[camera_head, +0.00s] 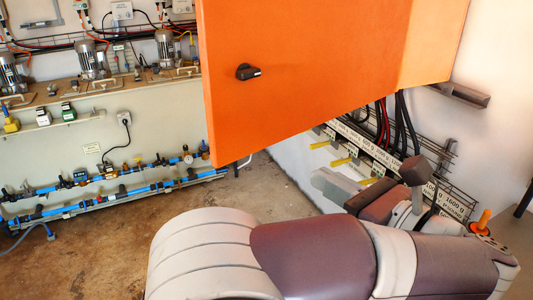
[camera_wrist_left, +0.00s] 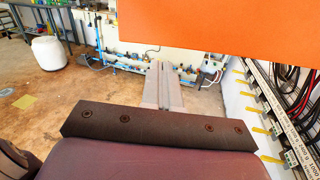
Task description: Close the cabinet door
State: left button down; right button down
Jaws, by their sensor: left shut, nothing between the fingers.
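The orange cabinet door (camera_head: 310,90) fills the upper middle of the head view, with a black knob handle (camera_head: 248,72) on its face. It stands out from the right wall, and the cabinet's inside is not visible. In the left wrist view, only the lower part of the orange panel (camera_wrist_left: 230,30) shows, across the upper right. My left gripper (camera_head: 322,181) is below the door's lower edge, near the right wall. In the left wrist view its grey fingers (camera_wrist_left: 160,70) are together and empty, with no visible contact with the door. My right gripper is not in view.
Black and red cables (camera_head: 390,120) and a labelled wire rack with yellow tabs (camera_head: 342,161) run along the right wall below the door. Blue pipes (camera_head: 110,190) and several motors (camera_head: 90,58) line the back wall. The concrete floor (camera_head: 110,245) is clear at left.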

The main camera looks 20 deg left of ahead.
pick_arm(q)
jog(key=p, duration=0.3)
send_near(255, 138)
jog(key=shift+n, duration=0.4)
jog(key=x, duration=0.6)
jog(key=shift+a, duration=0.1)
jog(key=shift+w+a, duration=0.25)
jog(key=shift+a, duration=0.05)
